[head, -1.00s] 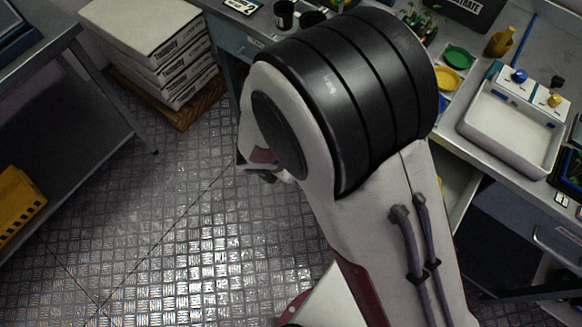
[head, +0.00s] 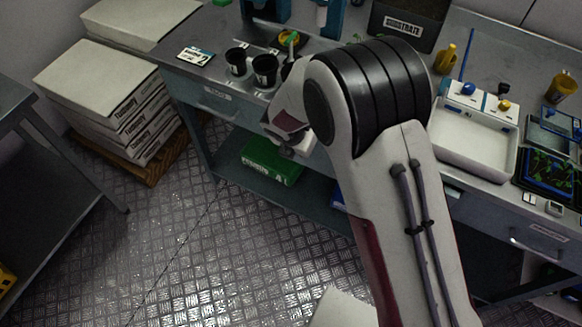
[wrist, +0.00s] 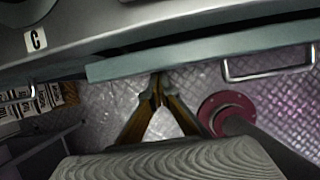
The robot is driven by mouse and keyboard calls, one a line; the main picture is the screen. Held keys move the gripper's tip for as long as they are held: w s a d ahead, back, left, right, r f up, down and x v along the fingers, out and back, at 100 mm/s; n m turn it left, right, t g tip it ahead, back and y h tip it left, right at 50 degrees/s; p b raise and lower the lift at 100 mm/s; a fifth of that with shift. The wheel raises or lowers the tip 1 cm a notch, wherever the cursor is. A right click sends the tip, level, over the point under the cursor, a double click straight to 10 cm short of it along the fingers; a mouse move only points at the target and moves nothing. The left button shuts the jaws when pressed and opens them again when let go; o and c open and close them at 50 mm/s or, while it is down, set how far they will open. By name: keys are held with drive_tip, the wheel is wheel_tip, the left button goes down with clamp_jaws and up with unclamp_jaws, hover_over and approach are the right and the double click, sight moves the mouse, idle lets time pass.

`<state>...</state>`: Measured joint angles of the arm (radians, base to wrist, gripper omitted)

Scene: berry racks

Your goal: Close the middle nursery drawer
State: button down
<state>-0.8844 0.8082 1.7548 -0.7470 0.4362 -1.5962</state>
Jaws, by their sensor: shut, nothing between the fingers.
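The middle drawer's teal front (wrist: 200,57) crosses the wrist view, with its metal handle (wrist: 268,76) at the right. A dark gap shows between this front and the bench edge, so the drawer stands slightly open. My gripper (wrist: 158,84) is shut and empty, its fingertips at the outer face of the drawer front, left of the handle. I cannot tell whether they touch it. In the head view my arm hides the middle drawer almost wholly, and my fingers are hidden too.
The left drawer (head: 215,98) and right drawer (head: 540,236) look shut. The bench top (head: 345,30) holds black pots (head: 264,70), a white tray (head: 470,138) and a substrate box (head: 408,24). A green box (head: 271,162) sits on the lower shelf.

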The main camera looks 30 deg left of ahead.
drive_tip(key=w, duration=0.4)
drive_tip(key=shift+w, duration=0.25)
drive_tip(key=shift+w+r, duration=0.1)
drive_tip(key=s+r, duration=0.8)
drive_tip(key=r, duration=0.1)
drive_tip(key=shift+s, duration=0.3)
idle(0.5)
